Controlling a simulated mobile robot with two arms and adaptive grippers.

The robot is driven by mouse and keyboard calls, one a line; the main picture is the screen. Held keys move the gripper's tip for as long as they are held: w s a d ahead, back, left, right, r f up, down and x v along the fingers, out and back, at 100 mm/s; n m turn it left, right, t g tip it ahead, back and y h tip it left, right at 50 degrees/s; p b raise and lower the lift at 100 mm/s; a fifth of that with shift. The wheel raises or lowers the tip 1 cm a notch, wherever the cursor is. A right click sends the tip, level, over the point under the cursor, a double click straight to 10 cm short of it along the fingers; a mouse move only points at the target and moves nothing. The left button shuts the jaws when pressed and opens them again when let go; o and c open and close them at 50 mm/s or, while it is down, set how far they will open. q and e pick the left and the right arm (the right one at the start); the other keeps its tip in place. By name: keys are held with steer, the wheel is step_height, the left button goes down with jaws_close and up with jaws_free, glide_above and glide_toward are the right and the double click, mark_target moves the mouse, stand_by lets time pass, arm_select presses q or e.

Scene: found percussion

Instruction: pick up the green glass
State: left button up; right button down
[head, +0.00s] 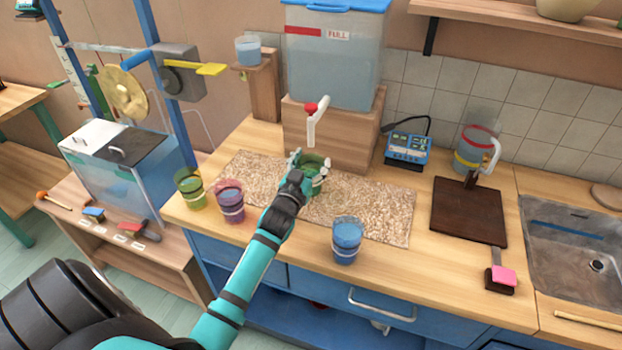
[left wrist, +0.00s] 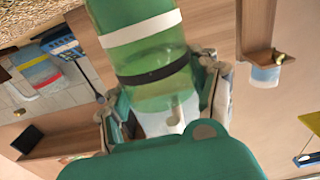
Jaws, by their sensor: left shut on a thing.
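The green glass (head: 313,162), with one white and one black band, is in my left gripper (head: 308,178), under the red-handled tap of the water tank. In the left wrist view the green glass (left wrist: 150,48) fills the upper middle, with the fingers of my left gripper (left wrist: 165,105) on both sides of it. My left gripper is shut on it. The gripper hides part of the glass in the head view, and I cannot tell whether its base touches the mat. My right gripper is not in view.
A yellow-green glass (head: 190,190) and a purple glass (head: 230,203) stand at the mat's left. A blue glass (head: 347,242) stands near the counter's front. The water tank (head: 335,60) sits on a wooden stand behind. The speckled mat (head: 375,215) is clear on its right.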

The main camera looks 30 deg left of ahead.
arm_select(q)
steer(key=c, duration=0.3)
steer(key=shift+r, duration=0.15)
